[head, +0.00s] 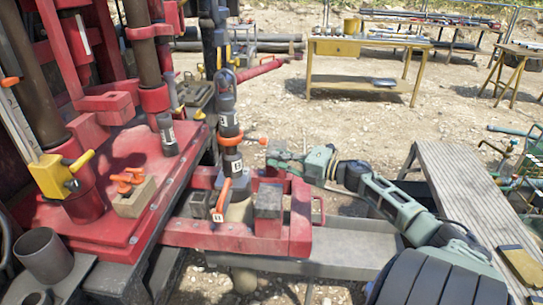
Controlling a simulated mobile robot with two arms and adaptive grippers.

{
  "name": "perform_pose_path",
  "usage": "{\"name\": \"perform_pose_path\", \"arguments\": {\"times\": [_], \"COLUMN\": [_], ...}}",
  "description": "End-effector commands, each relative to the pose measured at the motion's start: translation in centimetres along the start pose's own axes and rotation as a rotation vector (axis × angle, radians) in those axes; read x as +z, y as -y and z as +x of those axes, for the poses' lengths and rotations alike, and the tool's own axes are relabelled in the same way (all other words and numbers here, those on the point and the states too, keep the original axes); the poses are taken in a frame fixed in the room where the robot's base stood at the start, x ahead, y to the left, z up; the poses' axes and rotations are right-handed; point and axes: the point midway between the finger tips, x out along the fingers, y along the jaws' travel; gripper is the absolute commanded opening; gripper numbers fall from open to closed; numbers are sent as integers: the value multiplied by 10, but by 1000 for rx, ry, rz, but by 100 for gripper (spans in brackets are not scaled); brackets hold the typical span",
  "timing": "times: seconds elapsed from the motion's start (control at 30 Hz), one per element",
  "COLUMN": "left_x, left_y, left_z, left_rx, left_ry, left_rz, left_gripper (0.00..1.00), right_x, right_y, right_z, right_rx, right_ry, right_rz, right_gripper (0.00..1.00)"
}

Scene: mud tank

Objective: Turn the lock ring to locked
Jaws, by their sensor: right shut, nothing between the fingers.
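An orange ring with short side arms, which looks like the lock ring (228,140), sits around the dark upright pipe (228,118) near the middle of the head view. My right gripper (270,151) comes in from the right. It is shut and empty, with its tips just right of the ring, near the ring's right arm end. I cannot tell whether they touch. My left gripper is not in view.
A red rig deck (110,215) fills the left, with a yellow lever block (55,175) and orange handles (128,177). A red frame (240,238) surrounds the pipe's foot. A grey walkway (460,190) lies right. A yellow workbench (365,47) stands behind on open gravel.

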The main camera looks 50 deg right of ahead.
Motion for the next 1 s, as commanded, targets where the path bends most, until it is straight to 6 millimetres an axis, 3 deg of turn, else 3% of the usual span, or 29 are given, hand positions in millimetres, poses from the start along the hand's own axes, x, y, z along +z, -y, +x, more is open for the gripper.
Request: {"name": "perform_pose_path", "arguments": {"times": [0.2, 0.4, 1.0], "left_x": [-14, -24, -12], "left_y": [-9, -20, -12], "left_z": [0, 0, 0], "left_rx": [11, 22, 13], "left_ry": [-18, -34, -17], "left_rz": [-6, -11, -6], "left_gripper": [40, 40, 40], "right_x": [23, 36, 39], "right_y": [4, 6, 6], "right_z": [-32, -52, -56], "right_rx": [-3, -2, -1], "right_ry": [3, 1, 0], "right_rz": [1, 0, 0], "right_gripper": [0, 0, 0]}}
